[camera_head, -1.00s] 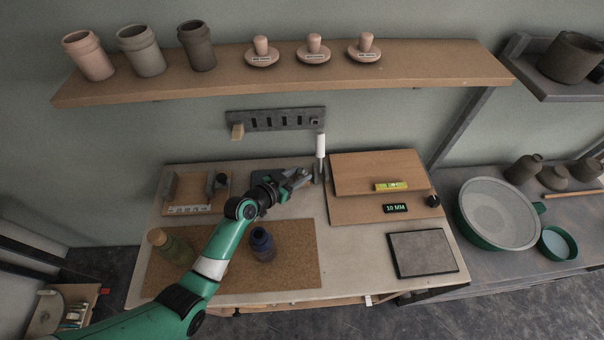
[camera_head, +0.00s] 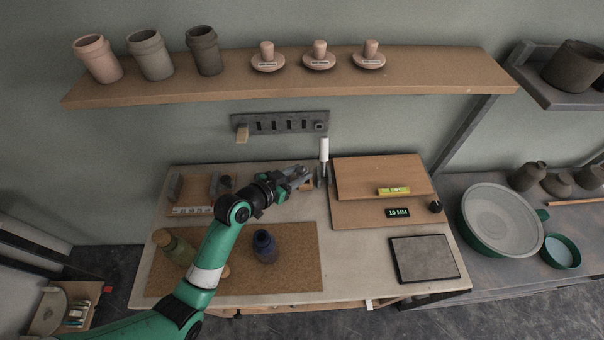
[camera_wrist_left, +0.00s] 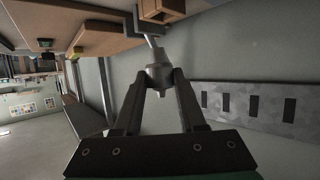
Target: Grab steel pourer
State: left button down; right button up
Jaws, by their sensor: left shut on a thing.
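The steel pourer (camera_wrist_left: 160,76) is a small grey metal piece with a thin spout, seen between the fingers in the left wrist view. My left gripper (camera_wrist_left: 160,78) is shut on it, one finger on each side. The spout points away from the gripper, towards a square wooden block (camera_wrist_left: 162,10). In the head view my left gripper (camera_head: 305,175) is over the back of the bench, just left of a white-handled tool (camera_head: 323,152). The pourer is too small to make out clearly there. My right gripper is not in view.
A slotted grey rack (camera_head: 285,124) is on the wall behind. Wooden boards (camera_head: 375,178) lie to the right. A shelf (camera_head: 430,75) runs above.

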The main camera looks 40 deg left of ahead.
pick_arm(q)
jog(key=s+d+r+p, duration=0.4)
jog(key=s+r, duration=0.3)
jog(key=s, duration=0.3)
jog(key=shift+s+d+p, duration=0.2)
jog(key=shift+d+p, duration=0.1)
jog(key=shift+p, duration=0.2)
